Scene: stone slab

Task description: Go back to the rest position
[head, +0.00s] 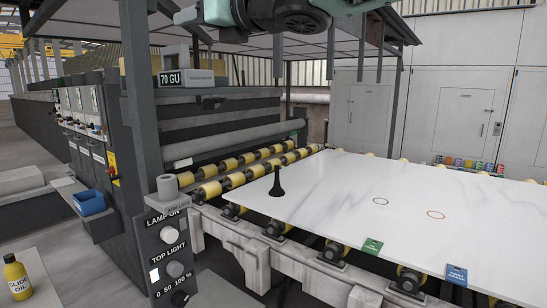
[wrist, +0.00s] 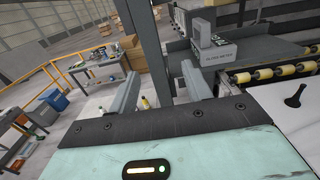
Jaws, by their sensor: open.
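My gripper shows in the wrist view (wrist: 158,92), with its two grey fingers apart and nothing between them. It is raised, and the floor shows far off between the fingers. The piece also shows at the right edge of the wrist view (wrist: 295,96), apart from my gripper.
The slab lies on yellow rollers (head: 210,190) beside a dark machine with a control post (head: 165,240). Two ring marks (head: 381,201) and green and blue tags (head: 372,247) are on the slab. A yellow oil bottle (head: 17,275) stands at lower left.

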